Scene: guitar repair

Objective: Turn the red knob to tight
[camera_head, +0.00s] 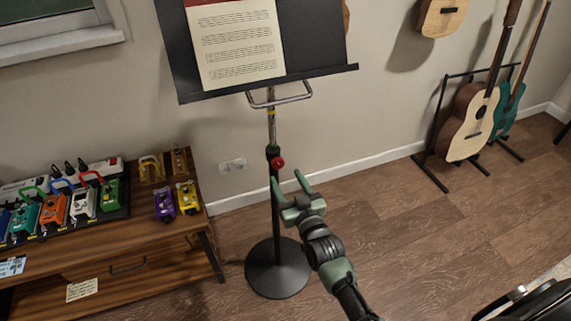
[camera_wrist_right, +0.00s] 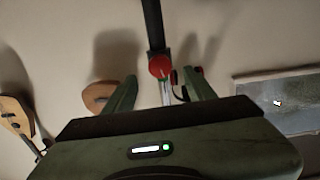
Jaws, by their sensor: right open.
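The red knob (camera_head: 278,162) is on the side of the music stand's pole (camera_head: 272,130), below the black desk (camera_head: 330,40) that holds a music sheet (camera_head: 236,42). My right gripper (camera_head: 287,183) is open, just below and close to the knob in the head view. In the right wrist view the red knob (camera_wrist_right: 160,66) shows beyond and between the two green fingers (camera_wrist_right: 160,88), with nothing held. I cannot tell whether a finger touches the pole. The stand's round base (camera_head: 278,268) rests on the floor. My left gripper is not in view.
A wooden table (camera_head: 190,262) with several guitar pedals stands at the left. Guitars on a rack (camera_head: 435,150) stand at the back right. A wall socket (camera_head: 232,166) is behind the stand. The wooden floor (camera_head: 400,240) between stand and rack is clear.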

